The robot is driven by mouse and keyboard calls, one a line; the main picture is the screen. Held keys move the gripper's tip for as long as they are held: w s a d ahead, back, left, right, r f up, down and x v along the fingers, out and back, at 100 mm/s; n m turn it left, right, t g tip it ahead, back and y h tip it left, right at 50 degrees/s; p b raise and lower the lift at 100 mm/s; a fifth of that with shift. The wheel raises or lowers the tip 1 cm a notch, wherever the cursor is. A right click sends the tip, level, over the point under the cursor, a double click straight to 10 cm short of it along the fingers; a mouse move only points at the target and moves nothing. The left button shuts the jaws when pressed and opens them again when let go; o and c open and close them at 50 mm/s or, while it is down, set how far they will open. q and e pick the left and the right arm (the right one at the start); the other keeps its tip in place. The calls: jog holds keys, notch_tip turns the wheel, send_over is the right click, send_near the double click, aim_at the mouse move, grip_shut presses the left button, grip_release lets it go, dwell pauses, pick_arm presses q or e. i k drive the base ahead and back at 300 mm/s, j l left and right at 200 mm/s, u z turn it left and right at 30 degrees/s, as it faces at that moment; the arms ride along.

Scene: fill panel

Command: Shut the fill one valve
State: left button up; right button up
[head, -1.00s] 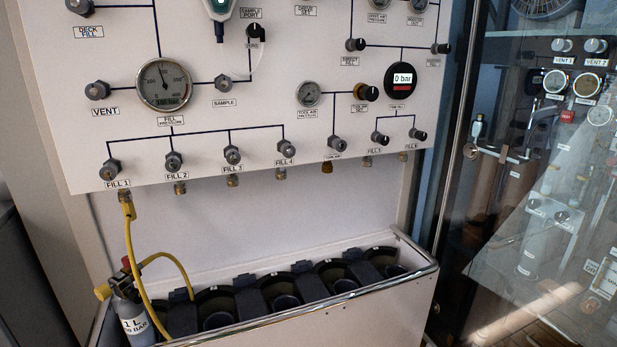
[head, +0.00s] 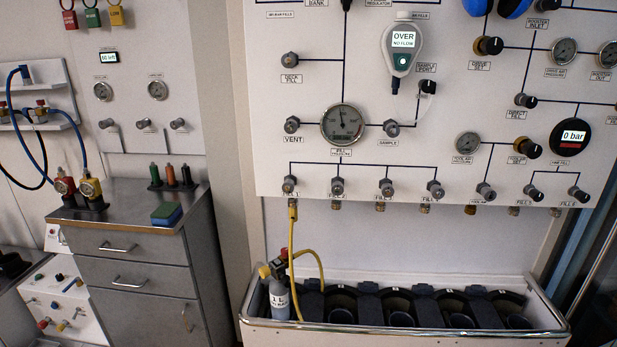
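The fill one valve (head: 289,184) is a grey knob at the lower left of the white fill panel (head: 290,110). Its label is partly covered, but it is the leftmost knob in the bottom row. A yellow hose (head: 291,232) hangs from the fitting below it and runs to a small grey cylinder (head: 279,299) standing at the left end of the trough. The fill pressure gauge (head: 343,124) is above and to the right of the valve. Whether the valve is open or shut cannot be told. Neither gripper is in view.
A metal-rimmed trough (head: 400,329) with several dark holders sits below the panel. A grey drawer cabinet (head: 135,270) with a sponge (head: 167,214) and several tools on top stands to the left. A digital display (head: 574,137) reads 0 bar.

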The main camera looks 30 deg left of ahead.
aim_at(288, 184)
jog(key=u, duration=1.05)
jog(key=z, duration=1.25)
jog(key=k+u, duration=0.15)
jog(key=u, duration=0.2)
jog(key=k+j+u, duration=0.15)
jog(key=u, duration=0.2)
jog(key=k+j+u, duration=0.15)
jog(key=u, duration=0.2)
